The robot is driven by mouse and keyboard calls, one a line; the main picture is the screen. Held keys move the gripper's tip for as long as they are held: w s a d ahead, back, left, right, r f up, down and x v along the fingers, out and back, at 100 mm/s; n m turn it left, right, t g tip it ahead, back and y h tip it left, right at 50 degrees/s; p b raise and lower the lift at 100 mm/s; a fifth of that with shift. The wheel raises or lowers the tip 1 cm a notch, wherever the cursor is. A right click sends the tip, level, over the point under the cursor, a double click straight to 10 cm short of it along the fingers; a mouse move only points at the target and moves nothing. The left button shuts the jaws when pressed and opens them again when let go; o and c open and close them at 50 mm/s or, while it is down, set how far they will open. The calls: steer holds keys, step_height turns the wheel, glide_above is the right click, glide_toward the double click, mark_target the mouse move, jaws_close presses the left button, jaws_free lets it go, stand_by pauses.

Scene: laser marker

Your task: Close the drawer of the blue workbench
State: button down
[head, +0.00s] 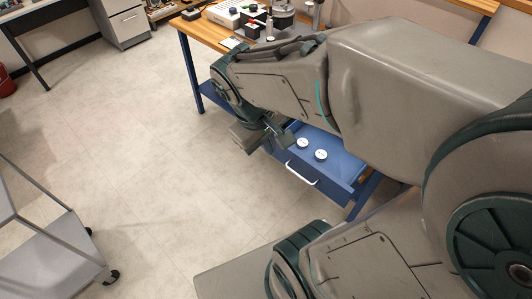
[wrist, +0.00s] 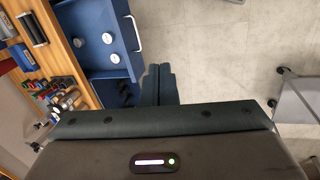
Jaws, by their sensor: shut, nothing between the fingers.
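The blue workbench (head: 197,42) has a wooden top and blue legs, and stands beyond my arm in the head view. Its blue drawer (head: 343,161) is pulled out, with a white bar handle (head: 301,173) on its front. My arm hides part of the workbench and drawer in the head view.
Tools and boxes (head: 228,15) crowd the workbench top. A grey wheeled cart (head: 55,250) stands at lower left. A white drawer cabinet (head: 122,23) stands at the back left. The pale floor (head: 150,150) between cart and workbench is clear.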

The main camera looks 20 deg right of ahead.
steer(key=w+d+f+n+g+h+b, duration=0.1)
steer(key=w+f+n+h+b, duration=0.15)
steer(key=f, duration=0.35)
steer(key=w+d+f+n+g+h+b, duration=0.1)
steer(key=d+f+b, duration=0.1)
steer(key=f+b, duration=0.3)
steer(key=n+t+h+b, duration=0.8)
steer(key=n+h+b, duration=0.2)
steer(key=n+b, duration=0.65)
glide_toward(277, 152)
steer(key=shift+m, duration=0.4)
steer(key=b+x, duration=0.1)
steer(key=x, duration=0.5)
steer(key=shift+s+b, duration=0.1)
steer(key=shift+b, duration=0.2)
steer(key=shift+d, duration=0.45)
steer(key=shift+w, duration=0.25)
